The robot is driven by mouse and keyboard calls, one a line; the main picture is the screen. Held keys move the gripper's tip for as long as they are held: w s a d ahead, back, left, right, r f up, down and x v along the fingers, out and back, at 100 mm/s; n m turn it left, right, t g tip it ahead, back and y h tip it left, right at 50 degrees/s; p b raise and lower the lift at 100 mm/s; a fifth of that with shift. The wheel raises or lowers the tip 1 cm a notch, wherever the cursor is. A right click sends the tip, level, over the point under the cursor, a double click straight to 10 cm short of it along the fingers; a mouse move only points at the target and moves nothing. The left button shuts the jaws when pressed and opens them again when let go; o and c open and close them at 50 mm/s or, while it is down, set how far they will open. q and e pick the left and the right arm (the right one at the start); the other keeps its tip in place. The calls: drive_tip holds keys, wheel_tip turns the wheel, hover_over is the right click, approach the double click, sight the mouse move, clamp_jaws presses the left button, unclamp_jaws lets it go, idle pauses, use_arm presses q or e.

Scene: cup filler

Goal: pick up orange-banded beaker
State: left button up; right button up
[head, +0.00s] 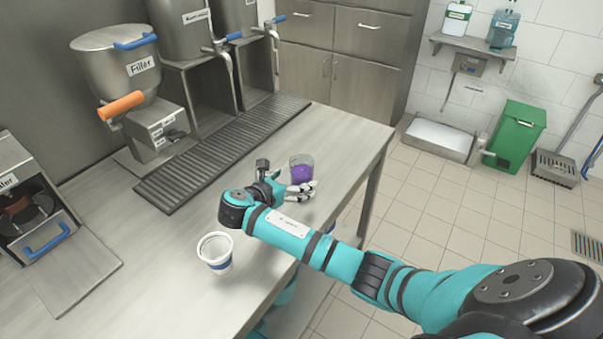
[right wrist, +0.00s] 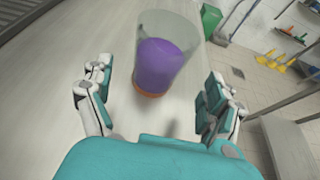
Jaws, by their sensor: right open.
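The orange-banded beaker (right wrist: 165,60) is a clear cup with purple contents and an orange band at its base. It stands on the steel counter, and in the head view the beaker (head: 301,168) is near the counter's right edge. My right gripper (head: 302,188) is at the beaker's near side. In the right wrist view the open fingers of the right gripper (right wrist: 163,100) are spread wide, with the beaker ahead and between them, a little beyond the tips. Nothing is in its grasp. My left gripper is not in view.
A white cup with a blue band (head: 215,251) stands on the counter (head: 150,275) near my right forearm. A filler machine (head: 118,65) and a dark drain grate (head: 220,150) lie behind. The counter's right edge drops to a tiled floor.

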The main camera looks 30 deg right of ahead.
sight(296, 171)
drive_tip(key=x, duration=0.5)
drive_tip(key=shift+w+d, duration=0.1)
drive_tip(key=shift+w, duration=0.15)
drive_tip(key=shift+r, duration=0.1)
drive_tip(key=c, duration=1.5)
drive_tip(key=shift+r, duration=0.5)
drive_tip(key=shift+s+a+r, duration=0.15)
drive_tip(key=shift+s+r, duration=0.05)
drive_tip(key=shift+r, duration=0.4)
drive_tip(key=shift+s+a+r, duration=0.2)
drive_tip(key=shift+r, duration=0.45)
drive_tip(key=s+a, duration=0.2)
drive_tip(key=s, duration=0.2)
drive_tip(key=s+a+r, duration=0.1)
drive_tip(key=s+a, duration=0.2)
drive_tip(key=s, duration=0.1)
drive_tip(key=s+a, duration=0.3)
drive_tip(key=s, duration=0.1)
drive_tip(key=shift+s+a+r+p, duration=0.1)
drive_tip(key=shift+s+r+p, duration=0.15)
drive_tip(key=shift+s+p, duration=0.1)
